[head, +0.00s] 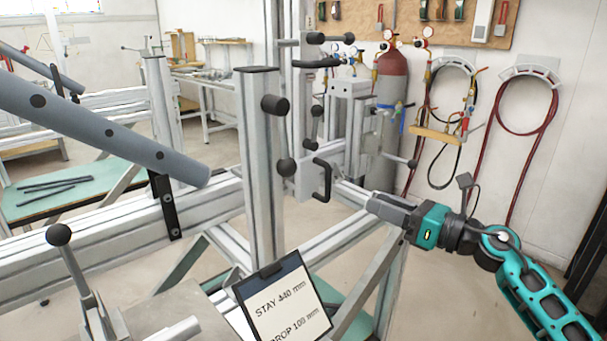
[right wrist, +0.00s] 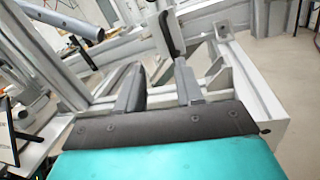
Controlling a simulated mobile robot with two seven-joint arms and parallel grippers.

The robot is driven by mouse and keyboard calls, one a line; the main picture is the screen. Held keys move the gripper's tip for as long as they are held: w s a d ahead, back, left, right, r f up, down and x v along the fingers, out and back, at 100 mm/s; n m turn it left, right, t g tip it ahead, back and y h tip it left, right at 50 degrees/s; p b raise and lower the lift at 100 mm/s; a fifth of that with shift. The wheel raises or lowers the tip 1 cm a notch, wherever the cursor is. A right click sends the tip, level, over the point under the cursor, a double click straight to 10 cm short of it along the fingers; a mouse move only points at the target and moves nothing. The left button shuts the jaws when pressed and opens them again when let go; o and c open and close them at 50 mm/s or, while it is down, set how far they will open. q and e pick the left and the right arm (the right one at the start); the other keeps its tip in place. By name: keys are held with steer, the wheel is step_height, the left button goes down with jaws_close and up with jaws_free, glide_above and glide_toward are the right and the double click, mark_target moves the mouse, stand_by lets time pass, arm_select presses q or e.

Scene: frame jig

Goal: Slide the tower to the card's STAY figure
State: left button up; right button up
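The card (head: 285,305) sits in a black clip at the bottom centre and reads STAY 440 mm, with DROP 100 mm below. A grey upright post (head: 259,150) with a dark cap and black knobs stands at the jig's rail; I take it to be part of the tower. A black bow handle (head: 326,180) shows just right of it; a black handle (right wrist: 170,35) also shows beyond my fingertips in the right wrist view. My right gripper (head: 372,205) is right of and below the handle, its fingers (right wrist: 158,85) apart with nothing between them. My left gripper is out of view.
A grey tube (head: 110,130) slants in from the left above the long rail (head: 110,225). A black-knobbed lever (head: 75,265) stands at lower left. A gas cylinder (head: 391,120) and hung hoses (head: 525,130) are at the back wall. Floor at right is partly open.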

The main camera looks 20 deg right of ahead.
mark_target(327, 195)
steer(key=w+a, duration=0.2)
steer(key=w, duration=0.2)
steer(key=w+a+n, duration=0.1)
steer(key=w+a, duration=0.1)
steer(key=w, duration=0.2)
steer(key=w+a+r+n+p, duration=0.1)
steer(key=w, duration=0.3)
steer(key=shift+w+a+g, duration=0.4)
jaws_close()
steer(key=shift+f, duration=0.1)
